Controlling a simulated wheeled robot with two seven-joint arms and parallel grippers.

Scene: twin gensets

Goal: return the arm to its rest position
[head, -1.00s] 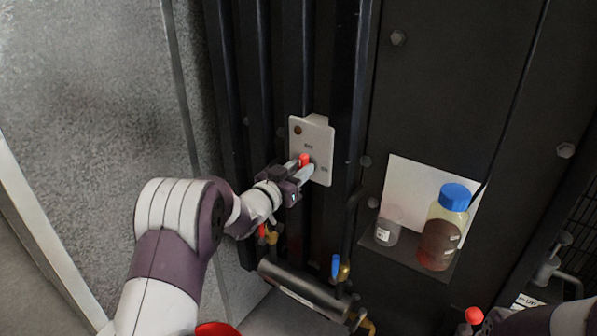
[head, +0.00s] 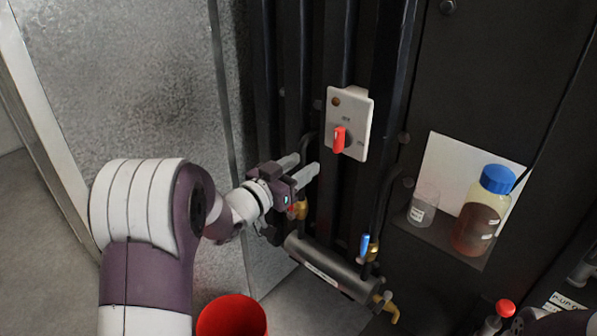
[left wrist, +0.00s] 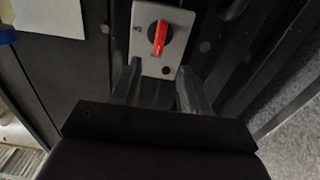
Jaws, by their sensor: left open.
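My left arm (head: 150,225) comes in from the left in the head view. Its gripper (head: 303,168) is open and empty, to the lower left of a pale switch plate with a red rotary handle. The switch plate (head: 348,115) is on the dark ribbed panel, and its red handle (head: 339,140) points roughly up and down. In the left wrist view the plate (left wrist: 172,20) and red handle (left wrist: 159,38) show beyond the two open fingers (left wrist: 158,88), apart from them. My right gripper cannot be made out in the head view.
A horizontal cylinder (head: 325,268) with a blue-handled valve (head: 364,245) is below the gripper. A blue-capped bottle (head: 482,220) and a small clear cup (head: 423,205) stand on a shelf at right. A red container (head: 232,318) is at the bottom. A metal wall (head: 125,80) is at left.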

